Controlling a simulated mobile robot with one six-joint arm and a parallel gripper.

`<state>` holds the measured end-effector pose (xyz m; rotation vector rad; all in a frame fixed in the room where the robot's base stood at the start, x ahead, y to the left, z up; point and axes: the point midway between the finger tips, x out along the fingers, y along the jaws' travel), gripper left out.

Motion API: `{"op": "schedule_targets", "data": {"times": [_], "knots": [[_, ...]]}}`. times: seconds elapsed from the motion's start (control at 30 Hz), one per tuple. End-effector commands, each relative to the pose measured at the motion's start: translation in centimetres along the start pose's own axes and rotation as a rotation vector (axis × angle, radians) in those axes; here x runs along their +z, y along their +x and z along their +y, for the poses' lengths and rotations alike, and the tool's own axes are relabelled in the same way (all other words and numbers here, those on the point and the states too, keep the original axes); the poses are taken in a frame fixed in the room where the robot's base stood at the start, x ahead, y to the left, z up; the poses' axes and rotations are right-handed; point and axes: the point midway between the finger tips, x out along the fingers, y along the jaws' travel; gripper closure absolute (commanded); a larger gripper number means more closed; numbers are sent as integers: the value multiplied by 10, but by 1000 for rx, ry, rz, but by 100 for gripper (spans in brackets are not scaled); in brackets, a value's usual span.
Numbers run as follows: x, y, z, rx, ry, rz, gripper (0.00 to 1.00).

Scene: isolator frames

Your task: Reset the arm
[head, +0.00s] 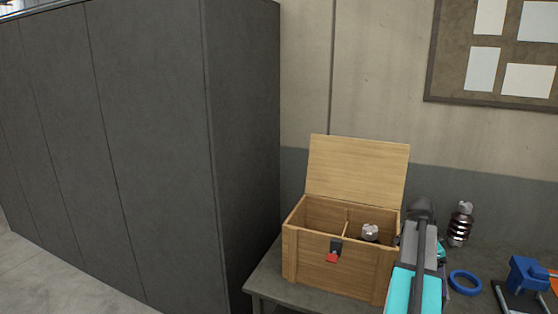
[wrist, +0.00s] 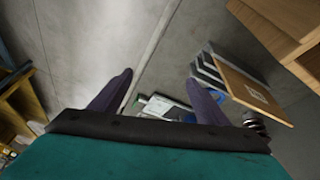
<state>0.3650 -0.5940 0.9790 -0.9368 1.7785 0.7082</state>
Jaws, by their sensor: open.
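My gripper (wrist: 160,78) shows in the wrist view with its two dark fingers spread apart and nothing between them. Bare grey floor and a few blurred items lie beyond the fingertips. In the head view, my teal and grey arm (head: 418,270) is at the lower right, in front of the right edge of an open wooden chest. I cannot make out my fingers in the head view.
The wooden chest (head: 325,270) stands on a grey table (head: 272,283), lid raised, with a metallic-topped object (head: 370,232) in its right compartment. A ribbed insulator (head: 460,225), a blue ring (head: 465,282) and a blue device (head: 528,275) are right of my arm. A tall dark cabinet (head: 150,150) fills the left.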

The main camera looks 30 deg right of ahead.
Motion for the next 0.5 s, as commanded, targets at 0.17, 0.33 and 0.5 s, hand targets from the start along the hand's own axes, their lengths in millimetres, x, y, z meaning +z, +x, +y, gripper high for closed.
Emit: {"op": "schedule_targets", "data": {"times": [0.17, 0.33, 0.5], "knots": [[64, 19, -17, 24, -99, -17, 31], [136, 41, -24, 54, -207, -36, 31], [208, 64, -21, 84, -314, -54, 31]]}}
